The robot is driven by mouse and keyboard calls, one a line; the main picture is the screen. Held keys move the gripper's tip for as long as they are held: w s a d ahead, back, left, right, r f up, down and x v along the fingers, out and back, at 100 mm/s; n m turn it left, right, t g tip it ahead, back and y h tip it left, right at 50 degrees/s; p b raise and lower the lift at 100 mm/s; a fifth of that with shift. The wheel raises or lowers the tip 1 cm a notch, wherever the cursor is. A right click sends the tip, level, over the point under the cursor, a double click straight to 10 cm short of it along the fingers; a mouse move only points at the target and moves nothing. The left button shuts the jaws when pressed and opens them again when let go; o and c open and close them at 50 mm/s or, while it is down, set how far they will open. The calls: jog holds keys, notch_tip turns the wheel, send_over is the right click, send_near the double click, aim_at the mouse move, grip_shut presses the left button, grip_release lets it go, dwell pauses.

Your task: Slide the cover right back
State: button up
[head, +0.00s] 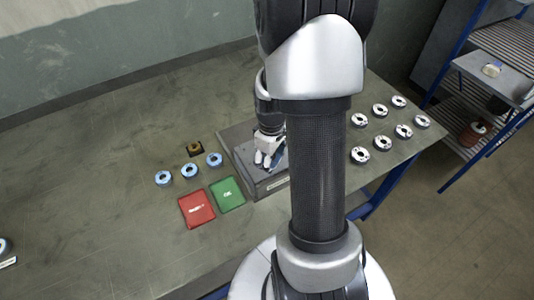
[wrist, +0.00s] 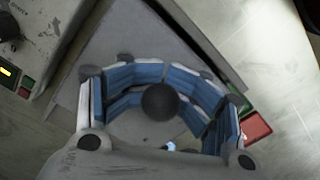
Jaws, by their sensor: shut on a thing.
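My gripper (head: 266,158) is low over a grey box-like unit (head: 272,187), left of my arm column. In the wrist view its jointed fingers (wrist: 160,82), with blue inner pads, curve around a dark round knob (wrist: 160,102). They are shut on this knob, though pad contact is hard to make out. The knob stands above a grey flat surface (wrist: 140,38), which seems to be the cover. Its edges and any opening beneath it are largely hidden by my fingers, and my arm hides part of the unit in the head view.
Several pale discs (head: 381,143) lie at right. A grey device (wrist: 48,38) stands close.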

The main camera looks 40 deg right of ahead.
jog(key=shift+w+d+f+p, duration=0.1)
jog(key=shift+w+d+p, duration=0.3)
jog(key=shift+w, duration=1.8)
jog(key=shift+w+d+f+p, duration=0.15)
jog(key=shift+w+d, duration=0.4)
jog(key=shift+w, duration=1.6)
jog(key=shift+w+d+r+p, duration=0.1)
jog(key=shift+w+d+p, duration=0.3)
jog(key=shift+w, duration=1.8)
jog(key=o, duration=0.4)
jog(key=shift+d, duration=0.15)
jog(key=shift+c, duration=0.2)
